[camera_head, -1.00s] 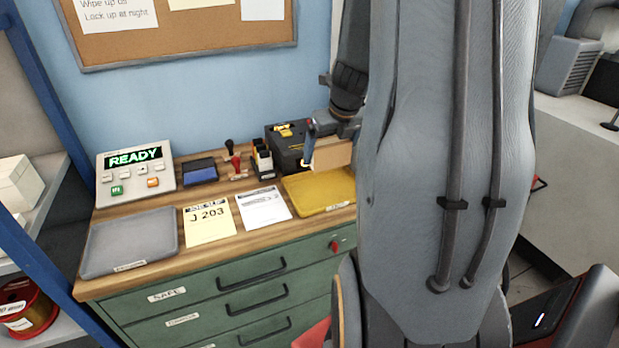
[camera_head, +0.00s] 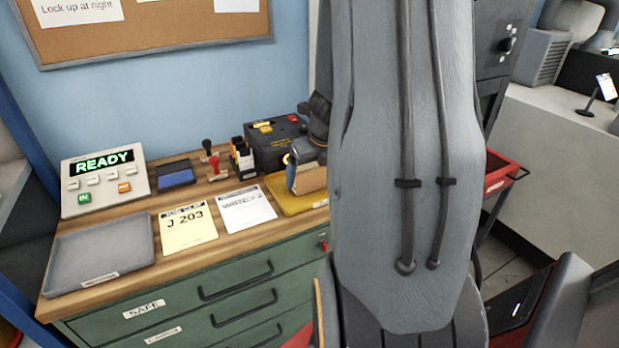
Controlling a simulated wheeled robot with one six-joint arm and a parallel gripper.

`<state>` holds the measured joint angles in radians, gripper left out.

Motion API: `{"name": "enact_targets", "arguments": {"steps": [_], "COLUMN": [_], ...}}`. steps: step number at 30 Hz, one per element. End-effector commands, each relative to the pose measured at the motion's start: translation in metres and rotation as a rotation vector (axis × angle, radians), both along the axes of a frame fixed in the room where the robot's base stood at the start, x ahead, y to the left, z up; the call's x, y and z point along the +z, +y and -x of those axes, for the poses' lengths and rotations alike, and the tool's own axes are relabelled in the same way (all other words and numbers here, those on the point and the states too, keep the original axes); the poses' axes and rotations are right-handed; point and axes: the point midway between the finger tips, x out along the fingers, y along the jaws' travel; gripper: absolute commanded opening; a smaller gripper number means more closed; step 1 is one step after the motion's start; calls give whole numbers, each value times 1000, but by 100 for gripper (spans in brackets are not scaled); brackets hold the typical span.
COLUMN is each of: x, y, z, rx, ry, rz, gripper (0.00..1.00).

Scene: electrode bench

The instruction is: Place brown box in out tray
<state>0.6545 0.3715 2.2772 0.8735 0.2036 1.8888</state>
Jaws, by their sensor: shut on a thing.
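The brown box (camera_head: 312,180) is in my gripper (camera_head: 297,178), at the back right of the wooden bench top. My gripper is shut on it, with one finger showing at the box's left side. The box is over the yellow tray (camera_head: 277,188), low down; I cannot tell whether it touches the tray. My arm hides the right part of the tray and some of the gripper. A grey tray (camera_head: 98,252) lies empty at the front left of the bench. Both trays have labels too small to read.
A black machine (camera_head: 272,148) stands right behind the yellow tray. A pen holder (camera_head: 242,158), stamps (camera_head: 211,160) and a blue ink pad (camera_head: 176,173) stand along the back. A READY panel (camera_head: 104,180) is at left. Paper slips (camera_head: 187,228) lie between the trays.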

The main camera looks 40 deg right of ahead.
Motion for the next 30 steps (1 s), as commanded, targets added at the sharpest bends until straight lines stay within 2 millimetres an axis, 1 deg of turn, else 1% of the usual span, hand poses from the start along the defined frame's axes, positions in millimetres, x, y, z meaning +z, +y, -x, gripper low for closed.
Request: {"name": "enact_targets", "arguments": {"steps": [6, 10, 11, 12, 13, 20, 23, 26, 30], "x": [1, -2, -2, -2, -2, -1, 2, 15, 41], "y": [0, 0, 0, 0, 0, 0, 0, 1, 3], "z": [0, -1, 0, 0, 0, 0, 0, 4, 14], "rx": [1, 1, 1, 1, 1, 1, 1, 1, 1], "ry": [-2, -1, -1, -1, -1, -1, -1, -3, -4], "rz": [2, 2, 1, 1, 1, 1, 1, 2, 4], "gripper": [54, 54, 89, 96, 100, 100, 100, 100, 100]}}
